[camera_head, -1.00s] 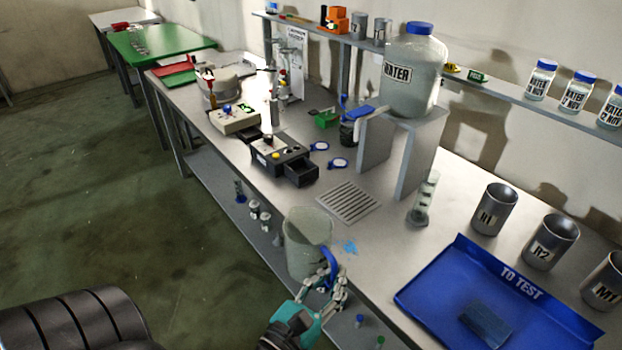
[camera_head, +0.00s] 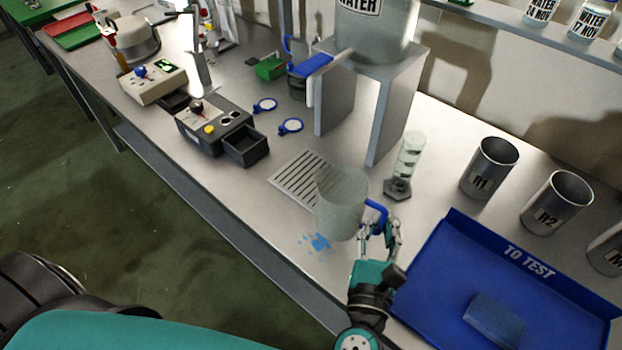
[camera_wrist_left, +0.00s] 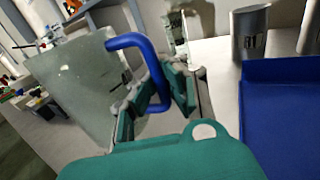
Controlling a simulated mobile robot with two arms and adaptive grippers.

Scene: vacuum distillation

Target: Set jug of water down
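The jug (camera_head: 340,205) is a translucent grey-green vessel with a blue handle (camera_head: 377,213). It looks upright over the bench top, beside the near end of the slotted drain grate (camera_head: 297,180); I cannot tell whether its base touches the bench. My left gripper (camera_head: 379,236) is around the handle. In the left wrist view the jug (camera_wrist_left: 80,95) fills the left side, and the blue handle (camera_wrist_left: 155,65) passes between the two finger pads of the gripper (camera_wrist_left: 160,100). My right gripper is not in view.
A blue puddle-like patch (camera_head: 316,242) lies on the bench by the jug. A measuring cylinder (camera_head: 405,165) stands behind it. The blue "TO TEST" tray (camera_head: 450,275) is to the right, with metal cups R1 (camera_head: 488,168) and R2 (camera_head: 556,205) behind. A stand (camera_head: 390,105) bears the large water container.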

